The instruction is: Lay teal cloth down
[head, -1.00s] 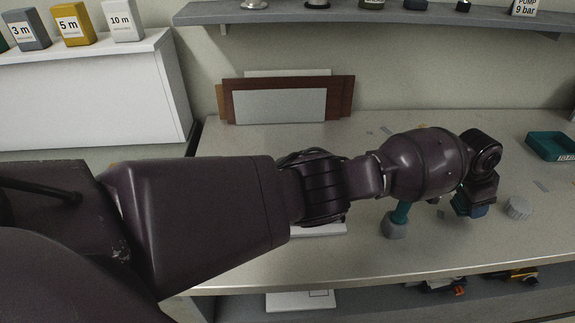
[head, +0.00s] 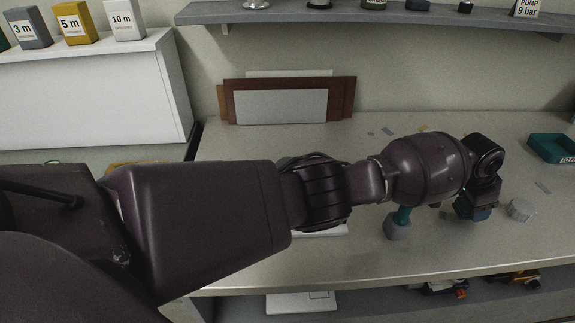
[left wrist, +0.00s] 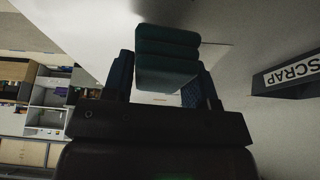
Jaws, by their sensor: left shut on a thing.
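The teal cloth (left wrist: 168,55) shows in the left wrist view as a thick folded pad with several layers. My left gripper (left wrist: 163,85) is shut on it, with one dark blue finger on each side. In the head view my left gripper (head: 475,212) is over the right part of the bench, pointing down. There the cloth is mostly hidden by the gripper, and I cannot tell whether it touches the bench. My right gripper is in neither view.
A grey bench (head: 330,265) lies under my arm. A teal-handled tool with a grey end (head: 397,228) stands left of the gripper. A ribbed grey disc (head: 520,209) lies close to its right. A teal tray (head: 552,148) is at the far right. Boards (head: 280,106) lean on the wall.

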